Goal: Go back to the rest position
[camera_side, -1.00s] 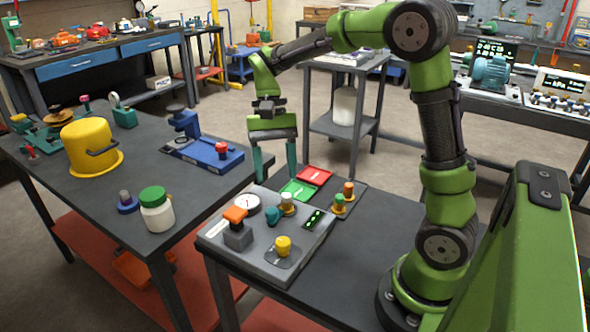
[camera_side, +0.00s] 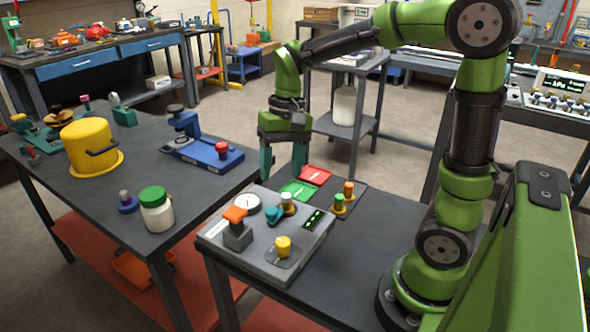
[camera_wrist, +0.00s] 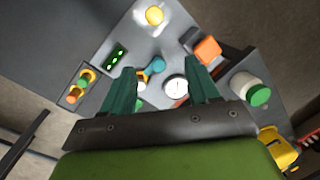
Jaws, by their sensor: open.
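My gripper (camera_side: 283,160) is open with nothing between its teal fingers. In the side view it hangs pointing down above the far left edge of the near table, close to the green tag (camera_side: 298,191) and the red tag (camera_side: 316,175). In the wrist view the fingers of my gripper (camera_wrist: 163,85) are spread apart, with the control panel (camera_wrist: 140,64) and its white gauge (camera_wrist: 175,86) beyond them. In the side view the panel (camera_side: 262,262) carries an orange switch, a teal knob and a yellow button.
The left workbench (camera_side: 100,205) holds a yellow pot (camera_side: 88,148), a green-lidded jar (camera_side: 156,212) and a blue fixture (camera_side: 203,150). A small grey stand (camera_side: 350,130) is behind. A gap separates the two tables.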

